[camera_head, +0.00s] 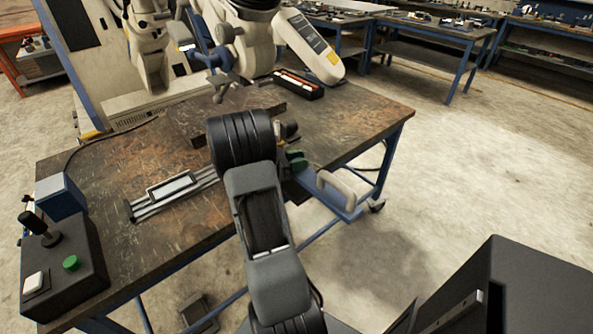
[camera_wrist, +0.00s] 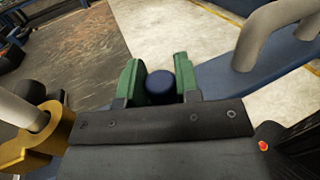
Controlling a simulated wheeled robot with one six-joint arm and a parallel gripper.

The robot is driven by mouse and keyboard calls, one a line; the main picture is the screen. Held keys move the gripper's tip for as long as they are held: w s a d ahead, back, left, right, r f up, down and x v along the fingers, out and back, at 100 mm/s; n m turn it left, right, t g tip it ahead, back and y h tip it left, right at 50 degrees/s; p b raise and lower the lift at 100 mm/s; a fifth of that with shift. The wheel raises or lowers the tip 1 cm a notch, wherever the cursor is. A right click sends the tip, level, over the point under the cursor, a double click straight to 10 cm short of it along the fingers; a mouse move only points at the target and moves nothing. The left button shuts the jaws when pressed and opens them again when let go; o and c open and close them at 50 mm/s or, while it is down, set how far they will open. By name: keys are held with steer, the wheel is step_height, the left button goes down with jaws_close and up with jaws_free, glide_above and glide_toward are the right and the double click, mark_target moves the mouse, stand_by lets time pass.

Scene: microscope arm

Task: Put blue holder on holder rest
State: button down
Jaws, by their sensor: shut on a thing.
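My gripper (camera_wrist: 160,80) has two green fingers, shut on the sides of a dark blue rounded piece (camera_wrist: 160,87), which I take to be the blue holder. Only its round end shows; the rest is hidden behind the dark gripper body. In the head view my gripper (camera_head: 297,160) is by the table's right front edge, mostly hidden by my arm, and the held piece cannot be made out there. I cannot tell for sure which thing is the holder rest. A blue plate with a beige handle (camera_head: 337,189) juts from the table edge, right of my gripper.
The worn table (camera_head: 110,180) carries a metal rail fixture (camera_head: 172,190), a control box (camera_head: 62,262) with a joystick and green button, a blue box (camera_head: 61,196), and a black tray (camera_head: 298,84). A large beige microscope arm (camera_head: 307,50) stands behind. Open floor lies right.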

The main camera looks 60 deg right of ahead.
steer(key=shift+w+a+f, duration=0.15)
steer(key=shift+f, duration=0.05)
steer(key=shift+w+a+f, duration=0.1)
steer(key=shift+f, duration=1.6)
steer(key=shift+f, duration=0.1)
steer(key=c, duration=0.8)
jaws_free()
